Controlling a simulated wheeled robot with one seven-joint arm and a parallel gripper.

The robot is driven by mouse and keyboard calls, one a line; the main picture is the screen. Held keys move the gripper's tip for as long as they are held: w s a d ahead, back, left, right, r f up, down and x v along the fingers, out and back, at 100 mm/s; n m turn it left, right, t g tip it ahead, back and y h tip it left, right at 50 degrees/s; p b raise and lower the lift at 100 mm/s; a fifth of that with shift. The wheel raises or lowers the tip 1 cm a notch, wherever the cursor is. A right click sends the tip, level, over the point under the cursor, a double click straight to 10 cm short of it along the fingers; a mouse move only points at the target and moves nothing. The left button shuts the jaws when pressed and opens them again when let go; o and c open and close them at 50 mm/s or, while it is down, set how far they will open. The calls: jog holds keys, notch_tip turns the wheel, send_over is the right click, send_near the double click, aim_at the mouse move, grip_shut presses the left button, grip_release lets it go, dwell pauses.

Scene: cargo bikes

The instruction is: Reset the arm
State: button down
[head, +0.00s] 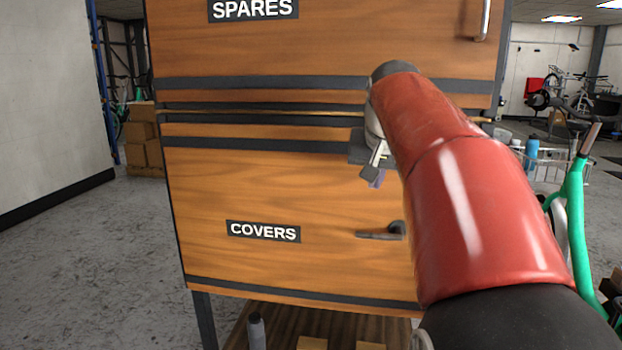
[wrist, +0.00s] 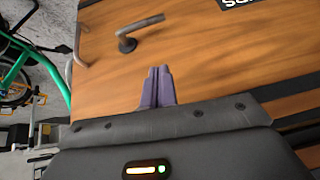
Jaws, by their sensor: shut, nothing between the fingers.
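My gripper (head: 374,178) is in front of the wooden cabinet, above and a little left of the dark lever handle (head: 385,233) on the lower COVERS front (head: 225,190).
The upper SPARES front (head: 330,45) has a vertical bar handle (head: 484,18). A green bike frame (head: 572,210) stands close on the right. Cardboard boxes (head: 145,150) are stacked at the back left. The floor (head: 100,240) at left is clear. A bottle (head: 256,332) stands below the cabinet.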

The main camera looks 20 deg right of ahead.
jog(key=s+a+f+n+y, duration=0.2)
jog(key=s+a+f+n, duration=0.4)
jog(key=s+a+f, duration=1.3)
notch_tip(320, 180, down, 4)
jog(key=shift+s+r+n+g+y, duration=0.3)
jog(key=shift+s+y, duration=0.1)
jog(key=shift+s, duration=0.65)
jog(key=shift+a, duration=0.1)
